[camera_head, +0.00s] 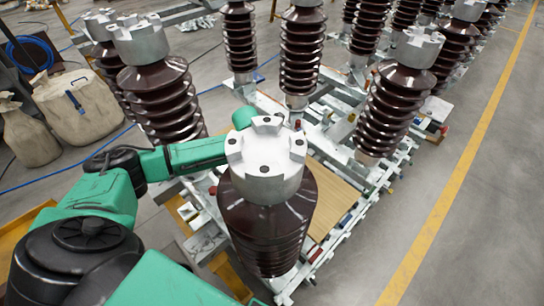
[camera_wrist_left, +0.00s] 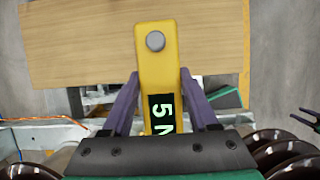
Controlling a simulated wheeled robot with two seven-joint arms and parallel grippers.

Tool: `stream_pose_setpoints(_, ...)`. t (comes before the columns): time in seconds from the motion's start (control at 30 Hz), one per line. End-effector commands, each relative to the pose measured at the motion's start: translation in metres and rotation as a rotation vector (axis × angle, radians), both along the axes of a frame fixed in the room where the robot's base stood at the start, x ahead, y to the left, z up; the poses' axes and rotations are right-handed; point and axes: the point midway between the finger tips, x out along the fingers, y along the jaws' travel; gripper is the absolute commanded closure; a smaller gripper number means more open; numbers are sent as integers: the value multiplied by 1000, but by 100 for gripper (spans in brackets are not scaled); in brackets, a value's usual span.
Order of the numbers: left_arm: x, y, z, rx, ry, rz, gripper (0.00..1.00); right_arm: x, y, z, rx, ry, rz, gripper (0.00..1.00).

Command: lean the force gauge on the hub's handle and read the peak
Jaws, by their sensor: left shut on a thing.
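The force gauge (camera_wrist_left: 157,70) is a yellow bar with a grey round knob at its far end and a dark display showing a green "5" and part of a letter, cut off by the gripper body. My left gripper (camera_wrist_left: 159,78) is shut on it, one purple finger on each side. In the head view my left arm reaches behind the front insulator, which hides the gripper and gauge. I cannot make out the hub or its handle. A small dark forked shape (camera_wrist_left: 306,118) at the wrist view's right edge may be my right gripper.
A wooden board (camera_head: 330,203) lies on the metal frame behind the front insulator (camera_head: 268,222); it also shows beneath the gauge in the wrist view (camera_wrist_left: 75,45). Several brown ribbed insulators crowd the frame. Open floor (camera_head: 450,200) lies right, with a yellow line.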

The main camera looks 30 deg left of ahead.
Motion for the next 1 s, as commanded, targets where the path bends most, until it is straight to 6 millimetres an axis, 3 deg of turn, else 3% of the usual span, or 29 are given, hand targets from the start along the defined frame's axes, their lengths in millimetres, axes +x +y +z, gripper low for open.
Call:
stream_pose_setpoints(0.13, 1, 0, 19, 0, -3, -1, 100, 0, 0, 12, 0, 0, 0, 50)
stream_pose_setpoints(0.7, 1, 0, 70, 0, -5, 0, 100, 0, 0, 8, 0, 0, 0, 50)
stream_pose_setpoints(1.0, 1, 0, 75, 0, -3, -1, 100, 0, 0, 8, 0, 0, 1, 50)
